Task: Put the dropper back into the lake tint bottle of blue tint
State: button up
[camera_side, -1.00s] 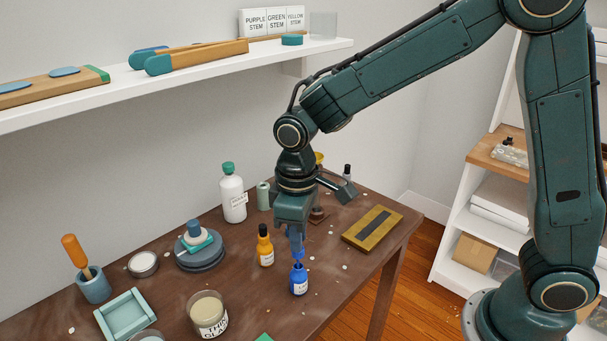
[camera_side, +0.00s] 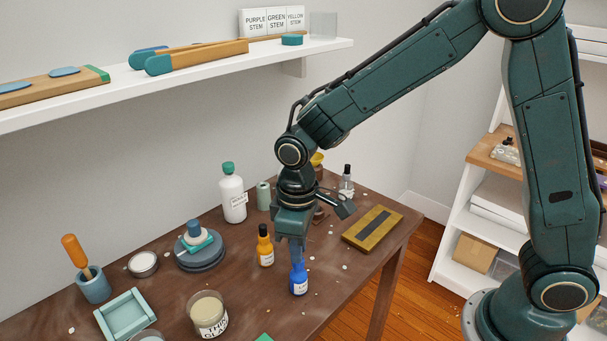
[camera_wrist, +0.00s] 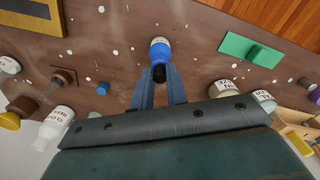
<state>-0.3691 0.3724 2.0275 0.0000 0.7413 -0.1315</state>
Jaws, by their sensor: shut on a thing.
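The blue tint bottle (camera_side: 299,282) stands upright near the front of the brown table; its white label faces the side camera. It also shows in the wrist view (camera_wrist: 160,50), just beyond my fingertips. My gripper (camera_side: 297,260) points down directly above the bottle, shut on the dropper. In the wrist view the dropper's black top (camera_wrist: 159,74) is between my two fingers, in line with the bottle's neck and appearing to meet it. The glass part is hidden, and I cannot tell whether the dropper is fully seated.
An orange bottle with a black top (camera_side: 265,250) stands close left of the blue one. A glass jar (camera_side: 208,315), a grey turntable (camera_side: 201,257) and a white bottle (camera_side: 233,198) stand farther left. A brass-coloured plate (camera_side: 372,229) lies to the right. A shelf (camera_side: 200,72) runs above.

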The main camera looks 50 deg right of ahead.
jog(key=shift+f, duration=0.35)
jog(key=o, duration=0.7)
jog(key=shift+r, duration=0.15)
notch_tip(320, 180, up, 14)
jog(key=shift+f, duration=0.2)
